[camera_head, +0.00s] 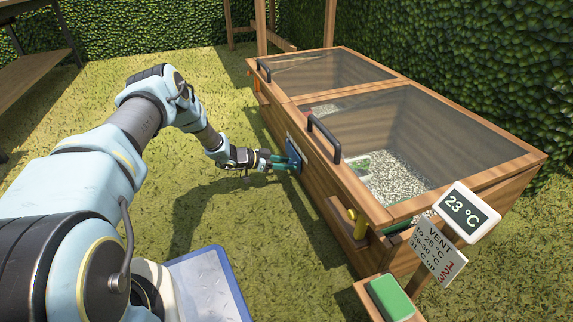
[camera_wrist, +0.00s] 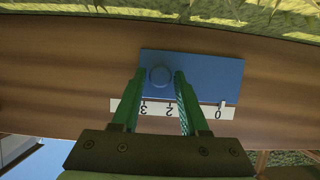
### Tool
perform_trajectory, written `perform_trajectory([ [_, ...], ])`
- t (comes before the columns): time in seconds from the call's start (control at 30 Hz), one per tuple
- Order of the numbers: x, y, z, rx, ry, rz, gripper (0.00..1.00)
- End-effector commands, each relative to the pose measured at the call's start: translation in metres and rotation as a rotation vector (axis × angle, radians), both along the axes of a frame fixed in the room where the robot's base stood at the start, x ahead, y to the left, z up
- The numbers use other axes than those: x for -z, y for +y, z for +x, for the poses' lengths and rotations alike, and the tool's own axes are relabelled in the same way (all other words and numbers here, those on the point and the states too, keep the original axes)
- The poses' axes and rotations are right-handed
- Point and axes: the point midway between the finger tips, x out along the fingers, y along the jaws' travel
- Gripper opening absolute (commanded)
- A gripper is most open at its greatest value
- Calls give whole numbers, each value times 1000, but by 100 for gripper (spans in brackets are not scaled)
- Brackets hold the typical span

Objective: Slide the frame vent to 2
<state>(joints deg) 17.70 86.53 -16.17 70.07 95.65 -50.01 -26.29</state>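The frame vent is a blue plate (camera_wrist: 205,72) with a round blue knob (camera_wrist: 161,77) on the wooden wall of the cold frame. A white scale strip (camera_wrist: 232,112) with upside-down numbers lies along its edge; 3, 2 and 0 can be read, and my right-hand finger covers the place between 2 and 0. A small white mark on the plate stands at the 0. My gripper (camera_wrist: 160,75) has its green fingers on either side of the knob, very close to it; contact cannot be made out. In the head view, my gripper (camera_head: 285,162) reaches the blue plate (camera_head: 294,154).
The wooden cold frame (camera_head: 445,190) has two mesh lids with dark handles (camera_head: 323,140). A display (camera_head: 464,210) reads 23 °C. Below it hangs a VENT sign (camera_head: 440,250) with temperature ranges. A green block (camera_head: 390,297) sits at front right. Grass left of the frame is open.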

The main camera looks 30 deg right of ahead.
Motion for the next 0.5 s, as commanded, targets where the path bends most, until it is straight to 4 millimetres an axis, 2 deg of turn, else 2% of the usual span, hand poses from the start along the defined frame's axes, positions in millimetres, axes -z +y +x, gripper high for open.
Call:
perform_trajectory([
  [0.07,0,0,0,0,0,0,34],
  [0.37,0,0,0,0,0,0,0],
  [0.5,0,0,0,0,0,0,0],
])
